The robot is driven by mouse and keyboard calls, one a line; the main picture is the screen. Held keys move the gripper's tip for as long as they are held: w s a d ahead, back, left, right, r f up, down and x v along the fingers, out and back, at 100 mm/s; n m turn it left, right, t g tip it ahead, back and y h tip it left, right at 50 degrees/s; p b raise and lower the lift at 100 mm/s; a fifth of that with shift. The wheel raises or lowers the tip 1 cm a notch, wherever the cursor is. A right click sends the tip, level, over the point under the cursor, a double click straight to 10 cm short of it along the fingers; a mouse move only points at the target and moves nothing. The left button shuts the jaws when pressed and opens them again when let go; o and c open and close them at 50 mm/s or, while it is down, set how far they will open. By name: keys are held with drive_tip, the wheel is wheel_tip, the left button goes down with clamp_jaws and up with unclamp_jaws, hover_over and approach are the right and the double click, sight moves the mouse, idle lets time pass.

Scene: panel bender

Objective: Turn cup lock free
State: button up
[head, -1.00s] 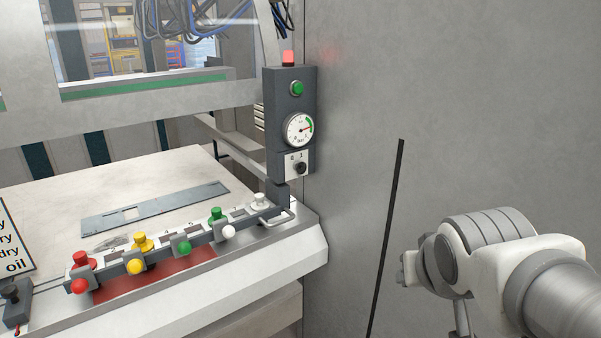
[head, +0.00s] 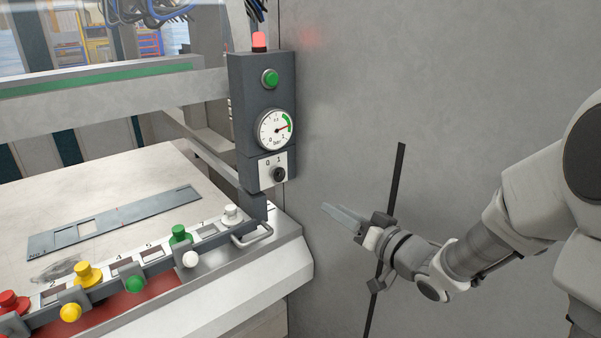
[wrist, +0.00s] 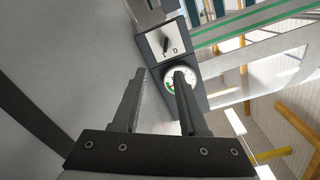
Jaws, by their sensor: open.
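A small black rotary knob (head: 279,174) sits on a white plate marked 0 and 1, low on a grey upright control box (head: 262,105). The knob also shows in the wrist view (wrist: 166,45), beyond my fingers; which mark it points to is hard to tell. No label in view reads "cup lock". My gripper (head: 328,208) is right of the box and a little lower than the knob, apart from it. In the wrist view my two fingers (wrist: 159,78) are spread with nothing between them.
Above the knob are a pressure gauge (head: 276,129), a green button (head: 270,79) and a red lamp (head: 259,41). A rail with red, yellow, green and white knobs (head: 135,284) runs along the front. A metal handle (head: 252,234) sticks out below the box. A grey wall stands behind my arm.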

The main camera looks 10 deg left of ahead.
sight(284, 178)
drive_tip(key=shift+y, duration=0.4)
drive_tip(key=x, duration=1.7)
drive_tip(key=shift+w+a+p, duration=0.1)
drive_tip(key=shift+a+p, duration=0.3)
drive_tip(key=shift+a, duration=0.05)
clamp_jaws()
